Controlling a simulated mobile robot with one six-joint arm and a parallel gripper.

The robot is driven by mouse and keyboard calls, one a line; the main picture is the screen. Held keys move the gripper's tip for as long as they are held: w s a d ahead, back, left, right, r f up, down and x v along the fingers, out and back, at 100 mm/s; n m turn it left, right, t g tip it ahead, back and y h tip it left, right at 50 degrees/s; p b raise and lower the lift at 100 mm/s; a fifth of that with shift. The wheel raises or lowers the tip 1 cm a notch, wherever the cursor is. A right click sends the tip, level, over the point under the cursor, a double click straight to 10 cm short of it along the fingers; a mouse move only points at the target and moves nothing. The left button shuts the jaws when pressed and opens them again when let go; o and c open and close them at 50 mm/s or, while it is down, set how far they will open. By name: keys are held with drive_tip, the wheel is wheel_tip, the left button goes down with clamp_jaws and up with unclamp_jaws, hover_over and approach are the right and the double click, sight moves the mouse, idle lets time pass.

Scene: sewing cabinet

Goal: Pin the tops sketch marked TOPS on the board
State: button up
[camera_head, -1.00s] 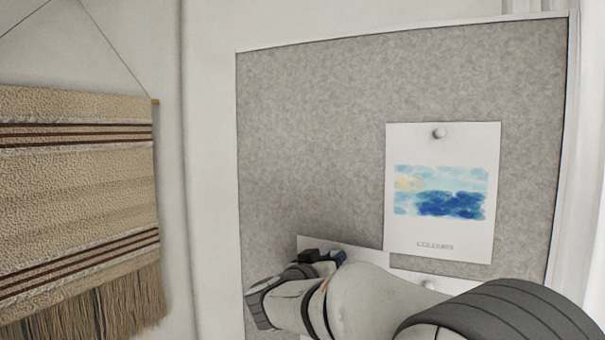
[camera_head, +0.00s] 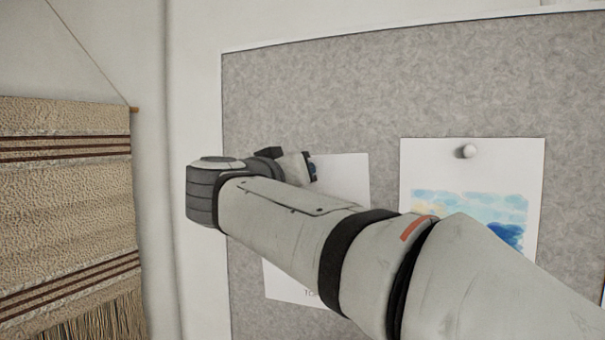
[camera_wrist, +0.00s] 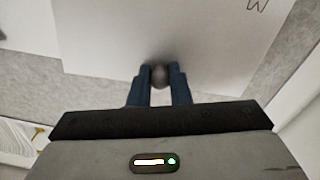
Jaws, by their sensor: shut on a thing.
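A white sheet (camera_head: 345,175) shows behind my arm in the head view, against the grey board (camera_head: 400,80). Most of it is hidden; a small label at its lower edge is only partly visible, starting with what looks like a T. My gripper (camera_head: 311,167) is at the upper part of this sheet. In the wrist view my gripper (camera_wrist: 160,72) is shut on a round grey pin (camera_wrist: 160,75) in front of the white sheet (camera_wrist: 120,45). Whether the pin's point is in the board cannot be seen.
A woven wall hanging (camera_head: 65,210) is at the left. The board above the sheets is bare.

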drive_tip(key=p+x, duration=0.2)
drive_tip(key=x, duration=0.4)
drive_tip(key=shift+w+d, duration=0.25)
drive_tip(key=shift+w+d+p, duration=0.1)
drive_tip(key=shift+w+p, duration=0.15)
drive_tip(key=shift+p, duration=0.05)
idle(1.0)
drive_tip(key=o, duration=0.9)
